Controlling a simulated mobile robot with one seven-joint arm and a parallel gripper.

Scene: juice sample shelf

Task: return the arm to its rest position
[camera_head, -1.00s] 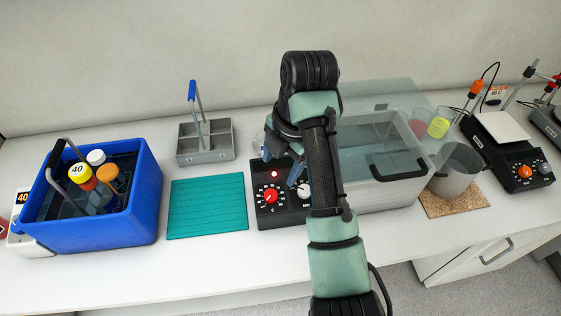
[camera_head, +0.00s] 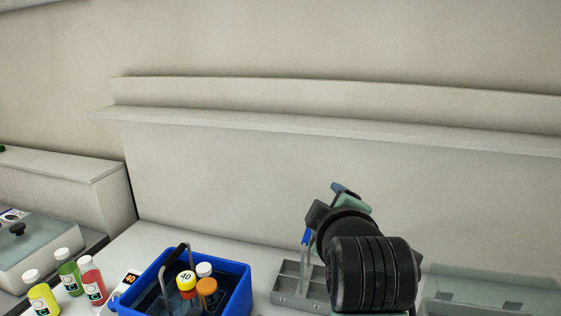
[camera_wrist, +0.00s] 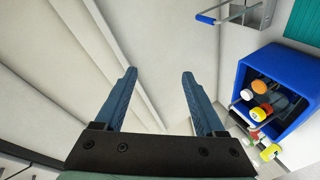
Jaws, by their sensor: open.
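My gripper (camera_wrist: 159,74) is open and empty in the wrist view, its two blue fingers apart with only wall and ledge behind them. In the head view my arm is folded up at the lower right, in front of the wall, and a bit of the gripper (camera_head: 345,190) shows past the dark wrist joint. Its fingers are mostly hidden there. It touches nothing that I can see.
A blue bin (camera_head: 237,299) with several capped bottles stands on the bench, left of a grey divided caddy (camera_head: 290,298). Several bottles, one of them red (camera_head: 92,283), stand farther left. A long shelf (camera_head: 330,127) runs along the wall above.

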